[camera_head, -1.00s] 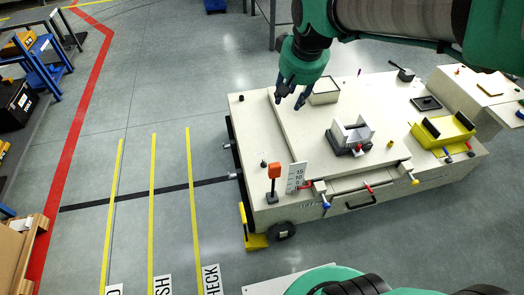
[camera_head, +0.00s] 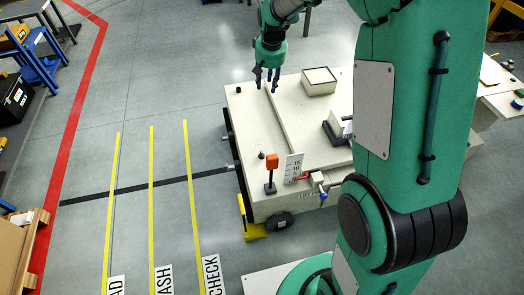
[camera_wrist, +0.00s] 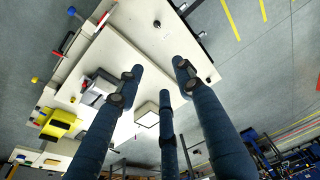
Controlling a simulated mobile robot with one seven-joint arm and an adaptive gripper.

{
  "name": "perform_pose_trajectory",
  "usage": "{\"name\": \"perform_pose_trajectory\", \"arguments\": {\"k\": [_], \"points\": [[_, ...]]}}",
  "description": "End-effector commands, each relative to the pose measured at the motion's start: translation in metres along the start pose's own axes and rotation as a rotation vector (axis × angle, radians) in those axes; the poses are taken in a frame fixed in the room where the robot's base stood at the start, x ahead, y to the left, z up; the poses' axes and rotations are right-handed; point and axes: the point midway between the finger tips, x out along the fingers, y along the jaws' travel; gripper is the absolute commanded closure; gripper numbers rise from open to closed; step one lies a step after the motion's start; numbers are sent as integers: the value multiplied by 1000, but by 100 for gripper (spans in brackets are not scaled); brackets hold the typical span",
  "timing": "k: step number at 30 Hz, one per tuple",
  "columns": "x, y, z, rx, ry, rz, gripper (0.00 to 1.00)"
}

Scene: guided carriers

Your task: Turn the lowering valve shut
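The pale carrier (camera_head: 247,133) has small coloured handles along its near edge. A blue-ended handle (camera_head: 321,192) and a red handle (camera_head: 303,178) stand beside a white scale plate (camera_head: 293,167) marked with numbers. Which handle is the lowering valve I cannot tell. In the wrist view a blue knob (camera_wrist: 71,11), a red handle (camera_wrist: 103,18) and a yellow knob (camera_wrist: 36,79) show at the carrier's edge. My gripper (camera_head: 268,80) is open and empty above the carrier's far left part, well away from these handles. Its three spread fingers (camera_wrist: 160,78) show in the wrist view.
My arm hides the carrier's right part.

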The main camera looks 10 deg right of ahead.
Motion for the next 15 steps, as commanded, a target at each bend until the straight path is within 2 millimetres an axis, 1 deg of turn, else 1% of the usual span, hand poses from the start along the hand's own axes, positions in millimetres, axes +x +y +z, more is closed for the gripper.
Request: {"name": "perform_pose_trajectory", "arguments": {"k": [1,5,6,8,15], "points": [[16,0,-6,0,-11,0,64],[50,2,-22,0,-28,0,64],[62,2,-26,0,-35,0,64],[79,2,-32,0,-44,0,64],[150,4,-50,0,-77,-1,64]]}}
